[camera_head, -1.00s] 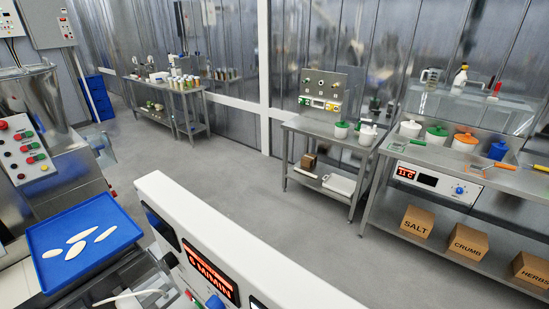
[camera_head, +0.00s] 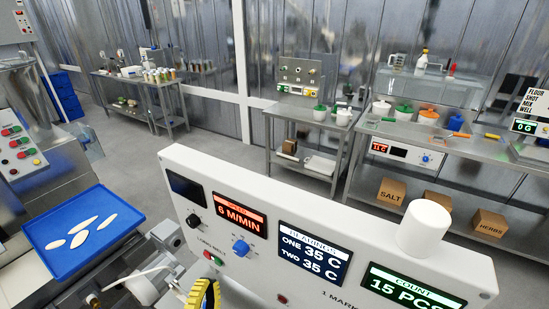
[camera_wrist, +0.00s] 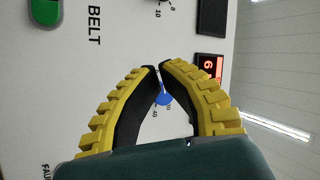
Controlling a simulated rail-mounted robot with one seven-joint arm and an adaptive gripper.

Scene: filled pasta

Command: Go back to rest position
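My gripper (camera_wrist: 160,67) has two yellow ribbed fingers with black inner pads. Their tips come together in the wrist view, and I see nothing held between them. A blue knob (camera_wrist: 164,99) on the white panel shows through the opening between the fingers, behind them. In the head view only a yellow finger (camera_head: 203,294) of my gripper shows at the bottom edge, in front of the white control panel (camera_head: 330,262). The rest of the gripper is cut off there.
The panel carries lit displays, a blue knob (camera_head: 240,247) and a white cylinder (camera_head: 424,226) on top. A blue tray (camera_head: 125,238) with several pale flat pieces lies at the left. Steel tables with pots and boxes stand behind, across open grey floor.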

